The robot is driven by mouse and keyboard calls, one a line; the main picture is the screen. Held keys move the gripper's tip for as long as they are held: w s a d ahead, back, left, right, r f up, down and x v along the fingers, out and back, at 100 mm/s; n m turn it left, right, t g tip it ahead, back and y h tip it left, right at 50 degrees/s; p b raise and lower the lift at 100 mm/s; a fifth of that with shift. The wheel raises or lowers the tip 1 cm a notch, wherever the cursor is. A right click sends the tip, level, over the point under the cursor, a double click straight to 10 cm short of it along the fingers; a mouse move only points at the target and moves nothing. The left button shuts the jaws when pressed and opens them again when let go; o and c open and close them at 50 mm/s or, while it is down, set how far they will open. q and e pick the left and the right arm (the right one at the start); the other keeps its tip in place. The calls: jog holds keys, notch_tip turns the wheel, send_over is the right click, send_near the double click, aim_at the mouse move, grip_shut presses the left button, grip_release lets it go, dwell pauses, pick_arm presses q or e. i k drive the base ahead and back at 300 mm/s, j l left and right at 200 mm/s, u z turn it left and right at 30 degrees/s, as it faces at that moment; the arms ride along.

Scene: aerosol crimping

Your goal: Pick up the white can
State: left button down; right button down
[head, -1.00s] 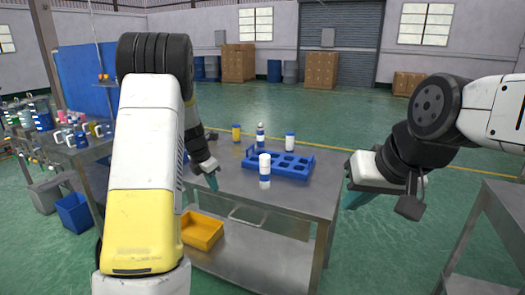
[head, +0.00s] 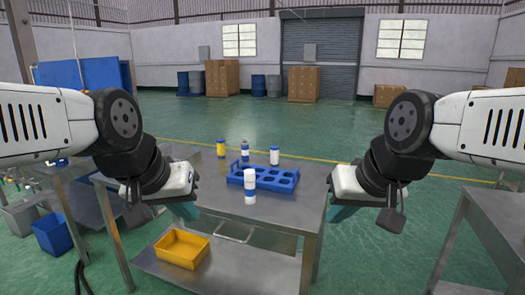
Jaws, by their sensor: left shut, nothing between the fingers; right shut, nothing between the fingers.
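A white can with a blue band (head: 250,186) stands upright on the metal table, just in front of a blue rack (head: 284,187) with round holes. A second mostly white can with a dark blue top (head: 274,156) stands behind the rack. A blue and white can (head: 245,151) and a yellow can (head: 221,148) stand to its left. My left gripper (head: 188,212) is shut and empty at the table's left side, left of the front white can. My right gripper (head: 341,214) is shut and empty by the table's right edge, apart from the cans.
The metal table (head: 215,182) has bare room left of the rack. A yellow bin (head: 182,248) sits on its lower shelf. A blue bin (head: 53,235) stands on the floor at left. Another metal table (head: 495,225) is at right.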

aim_at(249, 187)
jog(key=i+j, duration=0.3)
jog(key=j, duration=0.15)
jog(key=i+j+z, duration=0.1)
jog(key=i+j, duration=0.15)
jog(key=j, duration=0.15)
jog(key=i+j, duration=0.3)
jog(key=j, duration=0.2)
